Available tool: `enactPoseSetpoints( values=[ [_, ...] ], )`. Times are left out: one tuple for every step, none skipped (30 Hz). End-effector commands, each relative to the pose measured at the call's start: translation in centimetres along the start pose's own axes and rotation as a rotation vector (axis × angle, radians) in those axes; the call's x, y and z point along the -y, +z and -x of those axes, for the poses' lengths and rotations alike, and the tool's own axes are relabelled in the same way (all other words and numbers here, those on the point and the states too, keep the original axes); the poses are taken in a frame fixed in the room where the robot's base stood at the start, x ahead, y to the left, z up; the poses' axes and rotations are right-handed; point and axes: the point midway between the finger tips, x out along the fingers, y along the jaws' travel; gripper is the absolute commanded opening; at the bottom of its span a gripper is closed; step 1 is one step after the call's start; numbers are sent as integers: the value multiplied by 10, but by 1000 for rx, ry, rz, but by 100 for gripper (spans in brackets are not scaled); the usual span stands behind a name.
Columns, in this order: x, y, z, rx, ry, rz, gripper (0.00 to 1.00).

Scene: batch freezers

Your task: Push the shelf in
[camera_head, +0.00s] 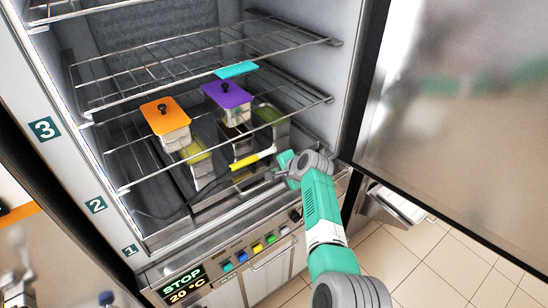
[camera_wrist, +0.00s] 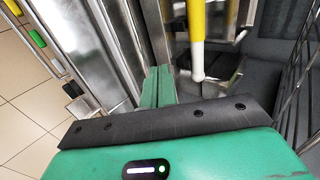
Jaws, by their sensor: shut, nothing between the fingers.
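Wire shelves span the open freezer cabinet in the head view. I cannot tell which shelf is meant or how far each one sticks out. My gripper (camera_head: 270,173) is shut and empty at the cabinet's lower front, just right of a yellow bar with a white end (camera_head: 252,159). In the wrist view the shut green fingers (camera_wrist: 157,86) are beside the yellow-white bar (camera_wrist: 197,38), apparently apart from it.
The orange-lidded container (camera_head: 165,117) and purple-lidded container (camera_head: 227,96) stand inside. The open freezer door (camera_head: 460,130) is at right. A control panel (camera_head: 235,262) with coloured buttons and a STOP display lies below. Tiled floor (camera_head: 440,262) is clear at lower right.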

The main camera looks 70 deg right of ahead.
Motion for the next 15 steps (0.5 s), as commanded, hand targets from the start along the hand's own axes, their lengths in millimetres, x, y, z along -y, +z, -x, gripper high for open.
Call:
enactPoseSetpoints(
  values=[
    [9, 1, 16, 0, 1, -1, 0],
    [9, 1, 20, 1, 1, -1, 0],
    [8, 1, 25, 1, 1, -1, 0],
    [8, 1, 28, 1, 1, -1, 0],
    [8, 1, 32, 0, 1, 0, 0],
    [7, 1, 36, 0, 1, 0, 0],
    [7, 1, 38, 1, 0, 0, 0],
    [6, 2, 40, 1, 0, 0, 0],
    [5, 2, 43, 2, 0, -1, 0],
    [4, 2, 44, 1, 0, 0, 0],
    [4, 2, 46, 1, -1, 1, 0],
    [3, 2, 47, 1, -1, 1, 0],
    [2, 2, 48, 2, 0, 2, 0],
    [1, 2, 48, 2, 0, 2, 0],
    [1, 2, 48, 2, 0, 2, 0]
  ],
)
